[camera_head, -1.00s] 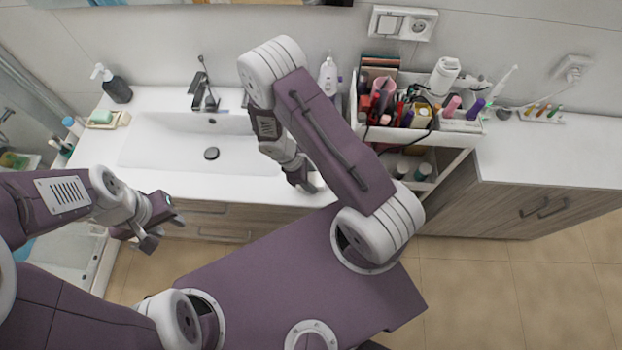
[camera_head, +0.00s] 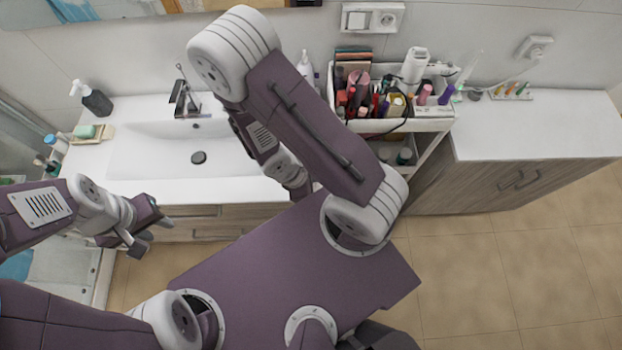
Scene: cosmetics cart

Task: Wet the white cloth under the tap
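The black tap (camera_head: 184,98) stands behind the white sink basin (camera_head: 150,157), left of centre. I see no stream of water. I cannot make out a white cloth in this view. My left gripper (camera_head: 125,243) is at the lower left, in front of the cabinet below the counter's front edge. Its dark fingers look apart, with nothing visible between them. My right gripper (camera_head: 301,190) is near the counter's front edge, right of the basin. It is largely hidden by my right arm, so its fingers and anything in them cannot be made out.
A crowded cosmetics cart (camera_head: 427,126) stands right of the sink. A soap dispenser (camera_head: 96,101) and a green soap on a dish (camera_head: 84,132) are on the counter's left. A wooden cabinet (camera_head: 520,150) with a mostly bare white top is at the right.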

